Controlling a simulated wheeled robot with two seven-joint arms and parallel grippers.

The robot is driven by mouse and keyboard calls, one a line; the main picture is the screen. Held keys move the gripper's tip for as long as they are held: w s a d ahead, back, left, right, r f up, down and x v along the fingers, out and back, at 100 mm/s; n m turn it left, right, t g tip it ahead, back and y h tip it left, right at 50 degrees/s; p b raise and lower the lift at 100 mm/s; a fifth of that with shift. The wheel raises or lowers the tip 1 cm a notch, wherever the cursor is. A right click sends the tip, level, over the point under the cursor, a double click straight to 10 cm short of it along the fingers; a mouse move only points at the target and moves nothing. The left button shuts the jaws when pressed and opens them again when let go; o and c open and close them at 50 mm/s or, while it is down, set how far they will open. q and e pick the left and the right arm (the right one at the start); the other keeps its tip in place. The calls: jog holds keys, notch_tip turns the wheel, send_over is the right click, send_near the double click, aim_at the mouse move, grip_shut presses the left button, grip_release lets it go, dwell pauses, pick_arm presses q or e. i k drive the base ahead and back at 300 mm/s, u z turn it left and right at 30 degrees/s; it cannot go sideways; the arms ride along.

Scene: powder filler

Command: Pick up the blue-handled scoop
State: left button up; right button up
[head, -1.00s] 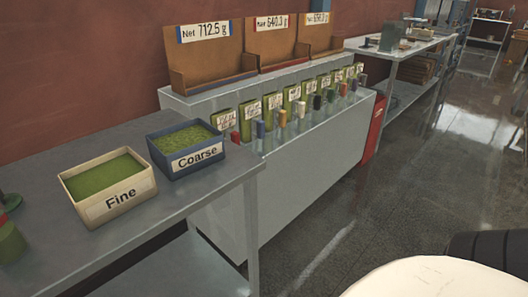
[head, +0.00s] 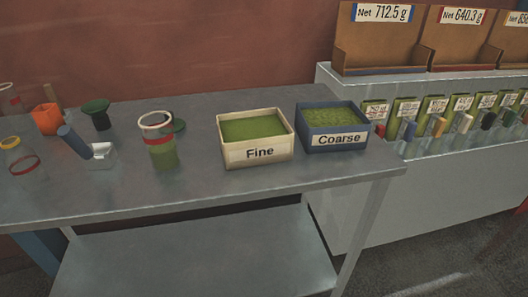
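The blue-handled scoop lies on the grey metal table at the left of the head view. Its blue handle (head: 72,140) tilts up to the left, and its pale, boxy scoop head (head: 102,154) rests toward the right. Neither of my grippers is in view, and nothing is touching the scoop.
On the table (head: 200,196), an orange cup (head: 46,120) and a dark green funnel-like piece (head: 97,112) stand behind the scoop. Clear jars with yellow and red rings (head: 22,164) are left. A red-banded jar (head: 161,152), Fine bin (head: 259,153) and Coarse bin (head: 339,140) are right.

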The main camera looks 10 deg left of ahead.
aim_at(85, 144)
jog(key=u, duration=1.35)
